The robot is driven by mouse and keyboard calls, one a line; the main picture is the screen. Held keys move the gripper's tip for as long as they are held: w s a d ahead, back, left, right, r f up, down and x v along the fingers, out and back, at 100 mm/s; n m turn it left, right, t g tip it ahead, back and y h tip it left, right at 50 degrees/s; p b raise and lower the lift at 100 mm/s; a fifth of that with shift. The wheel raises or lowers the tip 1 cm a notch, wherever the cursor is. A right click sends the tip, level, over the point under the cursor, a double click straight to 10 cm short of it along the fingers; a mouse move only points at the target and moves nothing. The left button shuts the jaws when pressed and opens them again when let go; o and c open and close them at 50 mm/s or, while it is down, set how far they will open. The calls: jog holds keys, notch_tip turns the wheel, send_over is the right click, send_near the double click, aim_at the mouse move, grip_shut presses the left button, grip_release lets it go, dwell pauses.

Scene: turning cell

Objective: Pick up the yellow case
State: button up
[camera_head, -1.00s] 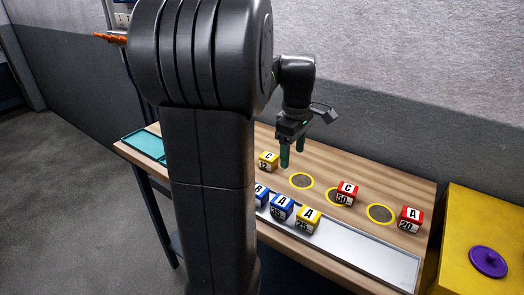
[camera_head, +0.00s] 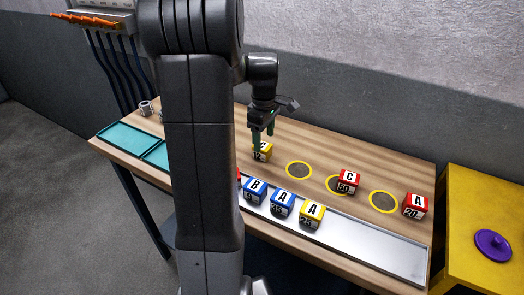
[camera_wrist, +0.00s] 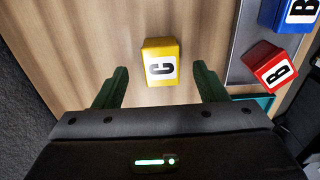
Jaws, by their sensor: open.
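A yellow case marked C and 12 (camera_head: 265,154) stands on the wooden table, partly covered by my fingers in the head view. In the wrist view the same yellow case (camera_wrist: 161,48) shows between and just beyond the two green fingertips. My gripper (camera_head: 263,138) is open and empty, its fingers pointing down over this case. In the wrist view my gripper (camera_wrist: 160,72) has a finger on each side, apart from the case. Another yellow case, marked A and 25 (camera_head: 312,214), stands on the metal strip.
The metal strip (camera_head: 378,248) also holds blue cases (camera_head: 283,203) and a partly hidden red one. Red cases C (camera_head: 348,181) and A (camera_head: 415,205) stand near yellow rings (camera_head: 299,170). Teal trays (camera_head: 116,135) lie left. A yellow stand (camera_head: 462,215) bears a purple lid (camera_head: 492,245).

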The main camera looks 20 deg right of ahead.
jog(key=f, duration=0.5)
jog(key=shift+w+a+f, duration=0.1)
jog(key=shift+w+a, duration=0.05)
jog(key=shift+a, duration=0.05)
jog(key=shift+c, duration=0.3)
jog(key=c, duration=1.1)
